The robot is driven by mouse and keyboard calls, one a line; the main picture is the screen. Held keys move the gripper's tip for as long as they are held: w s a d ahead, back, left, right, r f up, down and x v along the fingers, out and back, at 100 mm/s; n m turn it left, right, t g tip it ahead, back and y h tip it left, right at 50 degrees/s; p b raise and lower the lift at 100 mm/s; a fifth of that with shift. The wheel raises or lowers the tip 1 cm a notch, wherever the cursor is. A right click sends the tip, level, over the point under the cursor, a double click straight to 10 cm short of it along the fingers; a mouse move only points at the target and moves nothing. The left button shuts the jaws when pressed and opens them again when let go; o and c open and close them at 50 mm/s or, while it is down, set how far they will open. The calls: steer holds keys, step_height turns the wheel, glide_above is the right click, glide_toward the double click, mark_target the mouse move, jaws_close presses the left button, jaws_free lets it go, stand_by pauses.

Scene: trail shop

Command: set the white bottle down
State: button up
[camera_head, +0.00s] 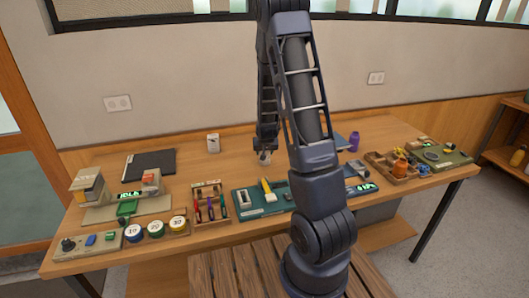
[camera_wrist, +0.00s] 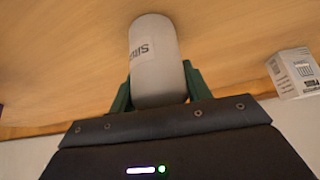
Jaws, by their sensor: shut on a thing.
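The white bottle (camera_wrist: 153,60) is a pale cylinder with a printed label, seen large in the wrist view. My gripper (camera_wrist: 158,85) is shut on it, with a green finger on each side of the bottle. In the head view my gripper (camera_head: 265,150) is over the back middle of the wooden table (camera_head: 235,158), and the bottle (camera_head: 264,158) shows as a small pale shape below it. Whether the bottle's base touches the table cannot be told from these views.
A small white box (camera_head: 213,143) stands left of my gripper and also shows in the wrist view (camera_wrist: 293,72). A dark flat panel (camera_head: 149,165) lies at left. Bare wood surrounds the gripper.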

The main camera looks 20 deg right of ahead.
steer(key=o, duration=1.1)
steer(key=shift+f, duration=0.1)
steer(key=shift+s+a+r, duration=0.1)
steer(key=shift+s+r, duration=0.15)
steer(key=shift+r, duration=0.4)
steer(key=v, duration=1)
steer(key=shift+s+r, duration=0.25)
steer(key=shift+r, duration=0.05)
